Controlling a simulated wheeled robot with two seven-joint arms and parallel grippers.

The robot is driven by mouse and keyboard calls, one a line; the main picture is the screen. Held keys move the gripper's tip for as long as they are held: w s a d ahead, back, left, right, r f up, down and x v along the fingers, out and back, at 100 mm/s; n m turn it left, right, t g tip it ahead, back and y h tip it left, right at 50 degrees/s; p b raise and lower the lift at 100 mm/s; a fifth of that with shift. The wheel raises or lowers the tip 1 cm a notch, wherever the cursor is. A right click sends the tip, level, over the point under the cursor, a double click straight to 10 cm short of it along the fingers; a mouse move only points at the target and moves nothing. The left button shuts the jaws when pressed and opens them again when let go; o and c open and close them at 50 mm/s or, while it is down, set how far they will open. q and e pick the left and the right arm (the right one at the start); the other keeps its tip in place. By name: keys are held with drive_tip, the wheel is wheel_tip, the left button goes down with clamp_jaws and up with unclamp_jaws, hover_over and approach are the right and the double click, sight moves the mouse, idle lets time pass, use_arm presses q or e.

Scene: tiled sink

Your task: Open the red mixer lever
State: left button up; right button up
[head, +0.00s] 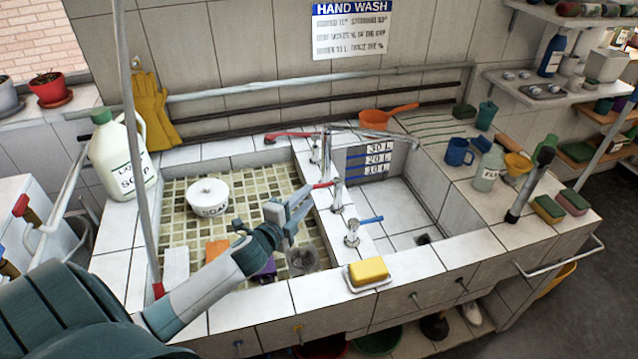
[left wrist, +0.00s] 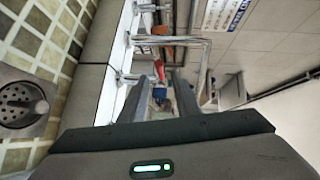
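A short red lever (head: 325,184) sits on a chrome valve (head: 337,195) on the tiled divider between the two basins. A blue lever (head: 370,220) is on a similar valve nearer to me. My left gripper (head: 296,205) is over the left basin, just left of the red lever and apart from it. Its two fingers are spread with nothing held between them. In the left wrist view the red lever (left wrist: 160,70) shows ahead, between the open fingertips (left wrist: 158,95). My right gripper is not in view.
A yellow soap bar (head: 368,270) lies on the front ledge. The right basin is mostly empty.

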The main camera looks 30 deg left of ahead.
sight(319, 186)
use_arm(q)
drive_tip(key=w, duration=0.2)
drive_tip(key=w+p, duration=0.1)
drive_tip(key=w, duration=0.2)
drive_tip(key=w+f, duration=0.1)
drive_tip(key=w, duration=0.1)
drive_tip(key=shift+w+a, duration=0.25)
drive_tip(key=shift+w, duration=0.15)
drive_tip(key=shift+c, duration=0.6)
clamp_jaws()
